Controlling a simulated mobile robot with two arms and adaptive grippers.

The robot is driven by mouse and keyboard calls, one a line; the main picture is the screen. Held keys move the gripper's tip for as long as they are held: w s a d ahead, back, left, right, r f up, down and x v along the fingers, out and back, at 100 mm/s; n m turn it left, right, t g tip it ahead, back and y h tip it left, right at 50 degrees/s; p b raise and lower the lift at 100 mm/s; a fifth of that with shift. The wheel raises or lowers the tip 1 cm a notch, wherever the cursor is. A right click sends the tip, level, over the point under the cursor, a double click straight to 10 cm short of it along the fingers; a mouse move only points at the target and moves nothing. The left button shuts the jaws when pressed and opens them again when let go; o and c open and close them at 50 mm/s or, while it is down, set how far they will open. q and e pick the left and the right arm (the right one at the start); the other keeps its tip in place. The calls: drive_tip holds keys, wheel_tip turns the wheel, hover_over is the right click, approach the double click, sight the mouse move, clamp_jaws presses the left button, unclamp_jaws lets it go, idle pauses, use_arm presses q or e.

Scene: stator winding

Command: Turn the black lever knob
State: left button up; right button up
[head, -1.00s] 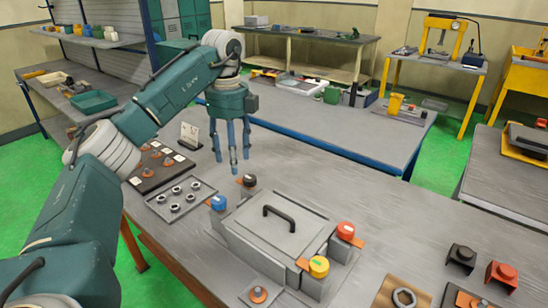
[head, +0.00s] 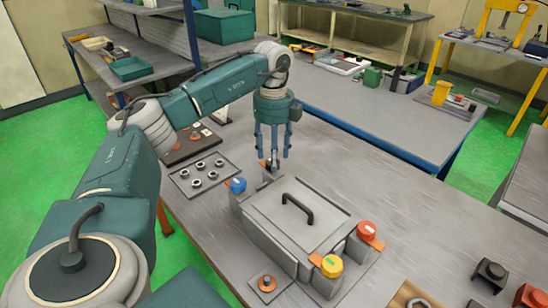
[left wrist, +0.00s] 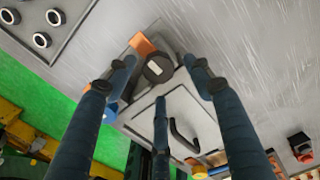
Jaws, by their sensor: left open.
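The black lever knob (left wrist: 158,68) sits on an orange tab at a corner of the grey lidded box (head: 265,232). In the head view the knob is mostly hidden behind my gripper's fingers. My left gripper (head: 273,152) points straight down over that far corner, its three fingers spread. In the left wrist view its fingers (left wrist: 157,82) stand around the knob with gaps. I cannot tell whether any finger touches it. A blue knob (head: 238,185), a red knob (head: 367,230) and a yellow knob (head: 332,265) sit at the other corners. My right gripper is not in view.
A tray with several metal rings (head: 204,173) lies left of the box. A small orange knob on a plate (head: 267,284) is in front. The box's black handle (head: 297,207) stands up from the lid. Bare tabletop (head: 395,190) lies to the right.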

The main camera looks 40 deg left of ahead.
use_arm(q)
drive_tip(key=shift+f, duration=0.9)
drive_tip(key=shift+c, duration=0.3)
drive_tip(key=shift+s, duration=0.1)
drive_tip(key=c, duration=1.1)
